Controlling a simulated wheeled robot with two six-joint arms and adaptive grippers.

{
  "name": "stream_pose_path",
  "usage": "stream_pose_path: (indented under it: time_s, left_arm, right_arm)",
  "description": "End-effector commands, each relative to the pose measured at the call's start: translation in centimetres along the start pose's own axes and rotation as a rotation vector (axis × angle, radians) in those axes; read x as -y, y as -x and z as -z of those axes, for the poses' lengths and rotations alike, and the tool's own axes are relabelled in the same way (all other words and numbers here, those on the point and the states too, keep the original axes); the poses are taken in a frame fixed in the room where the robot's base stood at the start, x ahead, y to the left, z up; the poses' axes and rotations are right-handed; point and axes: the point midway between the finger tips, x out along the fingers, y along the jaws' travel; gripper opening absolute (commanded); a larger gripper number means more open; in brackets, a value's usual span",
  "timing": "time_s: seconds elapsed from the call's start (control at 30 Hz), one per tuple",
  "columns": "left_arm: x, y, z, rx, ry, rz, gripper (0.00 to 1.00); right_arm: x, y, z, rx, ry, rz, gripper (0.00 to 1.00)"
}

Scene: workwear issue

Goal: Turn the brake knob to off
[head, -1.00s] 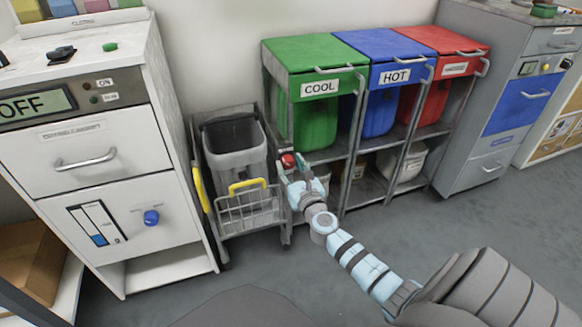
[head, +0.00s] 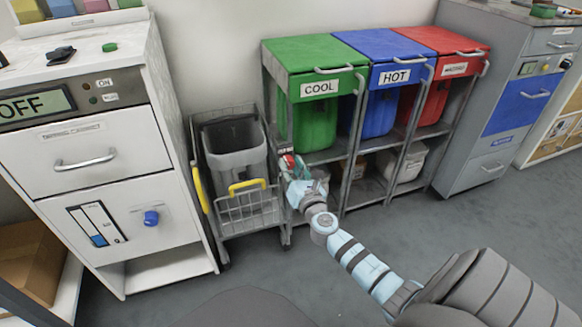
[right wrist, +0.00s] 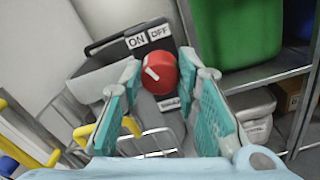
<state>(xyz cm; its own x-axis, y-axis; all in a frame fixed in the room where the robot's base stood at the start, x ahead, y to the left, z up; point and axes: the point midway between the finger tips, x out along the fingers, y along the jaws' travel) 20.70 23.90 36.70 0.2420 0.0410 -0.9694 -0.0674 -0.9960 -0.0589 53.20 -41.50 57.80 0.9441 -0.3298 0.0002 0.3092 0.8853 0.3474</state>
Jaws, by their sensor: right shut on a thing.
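The brake knob (right wrist: 160,73) is red and round with a short white pointer mark. In the right wrist view the mark sits on the left part of its face, on the ON side. Behind the knob is a dark plate (right wrist: 168,48) with an ON label at left and an OFF label to its right. In the head view the knob (head: 286,162) is a small red spot beside the cart. My right gripper (right wrist: 160,88) has its teal fingers on both sides of the knob and is shut on it; it also shows in the head view (head: 290,172). My left gripper is not in view.
The wire cart (head: 248,212) with a grey bin and yellow handles stands left of the gripper. The rack's green COOL bin (head: 314,55) and blue HOT bin (head: 385,45) are at right. A white cabinet (head: 90,145) stands at left. The grey floor in front is clear.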

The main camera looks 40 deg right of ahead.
Motion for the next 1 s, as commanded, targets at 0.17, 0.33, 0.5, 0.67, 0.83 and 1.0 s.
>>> stream_pose_path:
  time_s: [0.17,0.33,0.5,0.67,0.83,1.0]
  left_arm:
    - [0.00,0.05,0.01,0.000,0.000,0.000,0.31]
    - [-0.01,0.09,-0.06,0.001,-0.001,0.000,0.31]
    - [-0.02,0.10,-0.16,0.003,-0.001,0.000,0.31]
    - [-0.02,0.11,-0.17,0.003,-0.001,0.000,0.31]
    - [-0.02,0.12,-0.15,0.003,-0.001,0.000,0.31]
    - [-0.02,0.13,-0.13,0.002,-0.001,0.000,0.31]
  right_arm:
    - [0.07,0.04,0.10,-0.002,-0.166,0.000,0.01]
    - [0.14,0.04,0.13,-0.002,-0.327,0.000,0.01]
    - [0.19,0.04,0.16,-0.002,-0.487,0.000,0.01]
    - [0.24,0.04,0.19,-0.002,-0.639,0.001,0.01]
    - [0.29,0.04,0.23,-0.003,-0.801,0.001,0.01]
    - [0.32,0.04,0.28,-0.003,-0.951,0.001,0.01]
